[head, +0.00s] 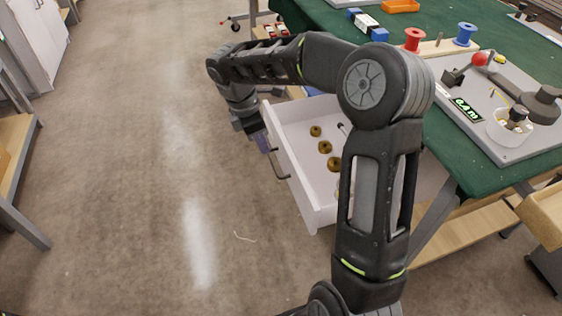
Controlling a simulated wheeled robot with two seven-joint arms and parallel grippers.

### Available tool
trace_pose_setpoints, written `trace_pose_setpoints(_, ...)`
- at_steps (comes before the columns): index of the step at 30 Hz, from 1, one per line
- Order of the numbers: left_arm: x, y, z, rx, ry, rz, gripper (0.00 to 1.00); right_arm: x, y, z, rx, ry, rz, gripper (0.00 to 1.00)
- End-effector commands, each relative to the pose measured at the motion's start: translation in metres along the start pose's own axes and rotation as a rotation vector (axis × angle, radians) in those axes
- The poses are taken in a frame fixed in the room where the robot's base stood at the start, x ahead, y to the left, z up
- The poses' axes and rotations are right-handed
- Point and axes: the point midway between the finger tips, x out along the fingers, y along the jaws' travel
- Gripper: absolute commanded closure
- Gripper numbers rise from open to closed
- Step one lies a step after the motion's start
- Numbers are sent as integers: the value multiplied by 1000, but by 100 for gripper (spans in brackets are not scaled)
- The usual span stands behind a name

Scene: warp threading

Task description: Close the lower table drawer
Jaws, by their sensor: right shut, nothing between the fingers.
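The white table drawer (313,208) is pulled out from under the green-topped table (455,150). Several brass-coloured round parts (325,147) lie in it. Its dark bar handle (284,177) is on the front panel, facing left. My right arm reaches over the drawer and partly hides its inside and its right end. My right gripper (264,143) points down in front of the drawer's front panel, close to the handle. It is shut and empty; I cannot tell whether it touches the handle or panel. My left gripper is out of view.
On the table are a red spool (413,40), a blue spool (464,34), an orange tray (400,6) and a grey board (470,125) with a winding device. A wooden shelf (470,230) is under the table. The floor left of the drawer is clear, except a thin string (244,238).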

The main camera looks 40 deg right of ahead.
Motion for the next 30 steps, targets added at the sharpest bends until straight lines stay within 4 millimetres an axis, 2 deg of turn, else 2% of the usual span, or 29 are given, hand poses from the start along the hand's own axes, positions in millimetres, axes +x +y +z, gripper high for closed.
trace_pose_setpoints(7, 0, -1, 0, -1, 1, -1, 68, 1, 0, 0, -2, 1, 0, 100)
trace_pose_setpoints(11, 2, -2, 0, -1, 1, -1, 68, 9, 0, 0, -2, 0, -2, 100)
trace_pose_setpoints(17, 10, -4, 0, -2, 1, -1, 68, 35, -1, 0, -2, 1, -3, 100)
trace_pose_setpoints(27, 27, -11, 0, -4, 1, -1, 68, 104, -1, -1, -2, 1, -4, 100)
trace_pose_setpoints(30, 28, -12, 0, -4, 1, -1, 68, 106, 0, 16, 3, 0, 0, 100)
